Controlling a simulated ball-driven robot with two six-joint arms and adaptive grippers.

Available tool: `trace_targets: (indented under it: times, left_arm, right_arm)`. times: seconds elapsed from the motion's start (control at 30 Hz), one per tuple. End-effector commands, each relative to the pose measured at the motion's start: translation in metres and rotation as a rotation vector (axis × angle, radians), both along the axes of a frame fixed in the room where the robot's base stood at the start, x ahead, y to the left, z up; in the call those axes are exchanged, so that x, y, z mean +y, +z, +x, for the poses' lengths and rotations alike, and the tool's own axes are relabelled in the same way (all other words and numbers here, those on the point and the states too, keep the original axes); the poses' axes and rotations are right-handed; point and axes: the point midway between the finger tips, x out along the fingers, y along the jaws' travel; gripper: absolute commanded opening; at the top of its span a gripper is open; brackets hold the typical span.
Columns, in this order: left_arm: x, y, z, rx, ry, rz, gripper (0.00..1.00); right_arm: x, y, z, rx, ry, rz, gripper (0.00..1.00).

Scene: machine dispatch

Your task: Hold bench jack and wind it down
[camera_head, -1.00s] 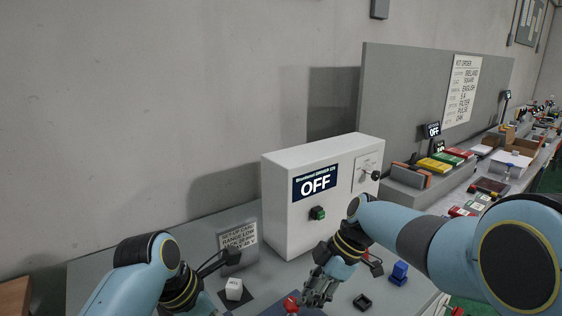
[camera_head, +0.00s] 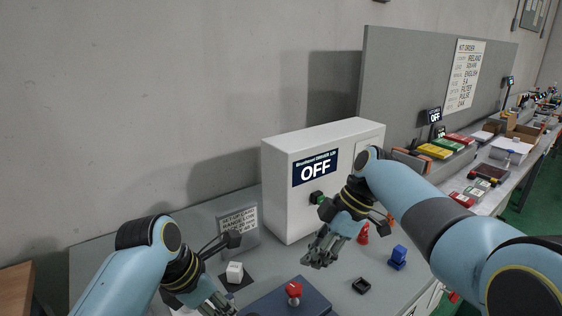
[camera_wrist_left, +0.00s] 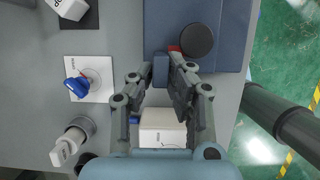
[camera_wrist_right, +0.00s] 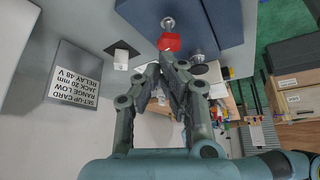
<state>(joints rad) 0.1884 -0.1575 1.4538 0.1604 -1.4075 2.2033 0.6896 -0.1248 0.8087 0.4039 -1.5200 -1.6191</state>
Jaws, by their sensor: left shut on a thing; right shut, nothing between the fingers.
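The bench jack is a dark blue block (camera_head: 290,304) at the front of the bench, with a red knob (camera_head: 293,290) on top. In the left wrist view its blue body (camera_wrist_left: 220,60) carries a dark round cap (camera_wrist_left: 197,40). My left gripper (camera_wrist_left: 158,72) is shut on a small blue tab of the jack at its near edge. In the head view, the left gripper (camera_head: 222,306) is partly cut off by the bottom edge. My right gripper (camera_head: 319,254) is shut and empty, just beyond the red knob. In the right wrist view the red part (camera_wrist_right: 169,42) lies ahead of its fingertips, apparently apart.
A white cabinet (camera_head: 280,190) with an OFF display stands behind. A set-up card (camera_head: 238,224), a white cube (camera_head: 234,271), a blue piece (camera_head: 398,256), a red piece (camera_head: 363,234) and a dark square holder (camera_head: 361,286) stand around the jack.

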Motion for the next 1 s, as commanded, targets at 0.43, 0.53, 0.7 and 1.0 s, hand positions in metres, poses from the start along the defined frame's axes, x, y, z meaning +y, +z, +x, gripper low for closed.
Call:
trace_targets:
  times: [0.43, 0.53, 0.7, 1.0]
  left_arm:
    - [0.001, -0.001, -0.001, 0.002, -0.001, 0.003, 0.0]
    - [0.001, -0.001, -0.001, 0.002, -0.001, 0.002, 0.0]
    - [0.001, -0.001, -0.001, 0.003, 0.0, 0.002, 0.0]
    - [0.0, -0.001, -0.001, 0.002, 0.0, 0.001, 0.0]
  right_arm:
    - [-0.009, 0.017, -0.01, -0.027, -0.005, -0.221, 0.0]
    - [0.0, 0.016, -0.022, -0.036, -0.006, -0.259, 0.0]
    - [0.004, 0.001, -0.028, -0.024, 0.0, -0.251, 0.0]
    - [0.003, -0.039, -0.028, -0.023, 0.001, -0.25, 0.0]
